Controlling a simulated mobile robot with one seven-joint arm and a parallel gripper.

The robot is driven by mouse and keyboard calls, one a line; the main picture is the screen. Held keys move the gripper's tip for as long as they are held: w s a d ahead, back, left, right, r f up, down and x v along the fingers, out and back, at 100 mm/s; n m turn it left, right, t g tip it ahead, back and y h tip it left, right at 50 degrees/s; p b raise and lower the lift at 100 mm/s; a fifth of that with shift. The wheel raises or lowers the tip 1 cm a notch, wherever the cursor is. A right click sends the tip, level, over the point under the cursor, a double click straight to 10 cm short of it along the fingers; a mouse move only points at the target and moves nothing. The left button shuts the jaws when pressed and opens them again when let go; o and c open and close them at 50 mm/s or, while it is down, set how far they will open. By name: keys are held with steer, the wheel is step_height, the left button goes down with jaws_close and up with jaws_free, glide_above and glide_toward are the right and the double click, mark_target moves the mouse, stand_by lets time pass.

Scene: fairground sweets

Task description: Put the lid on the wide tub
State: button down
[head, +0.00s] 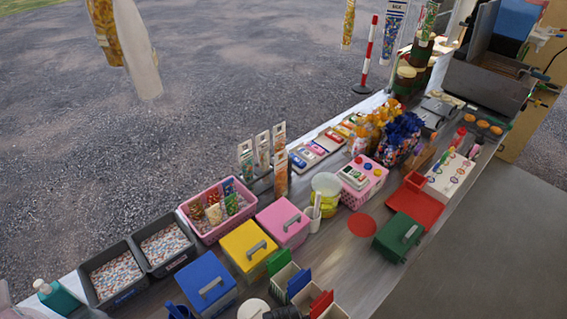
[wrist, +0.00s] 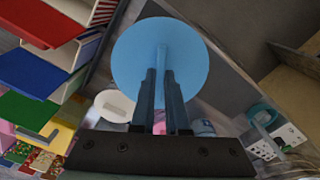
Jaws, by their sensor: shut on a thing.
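My gripper (wrist: 160,75) is shut on the upright fin-like handle of a light blue round lid (wrist: 130,45) in the wrist view. The lid's disc lies just beyond the fingertips. Below it, partly hidden by the gripper, is a round white tub-like thing (wrist: 113,105). A round thing with a teal rim (wrist: 262,115) stands to the right, apart from the lid. I cannot tell which of these is the wide tub. In the head view, a round white top (head: 252,308) is cut off by the bottom edge. The lid is not visible there.
Blue (head: 207,281), yellow (head: 248,248) and pink (head: 284,221) handled boxes line the counter. Small open-lidded green, blue and red boxes (head: 298,282) stand beside them. A yellow tub (head: 326,199), a flat red disc (head: 362,225) and a green box (head: 398,236) are farther right.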

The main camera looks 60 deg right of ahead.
steer(key=shift+c, duration=1.8)
jaws_free()
steer(key=shift+r+p, duration=1.35)
steer(key=shift+p, duration=0.05)
steer(key=shift+r, duration=2.15)
jaws_close()
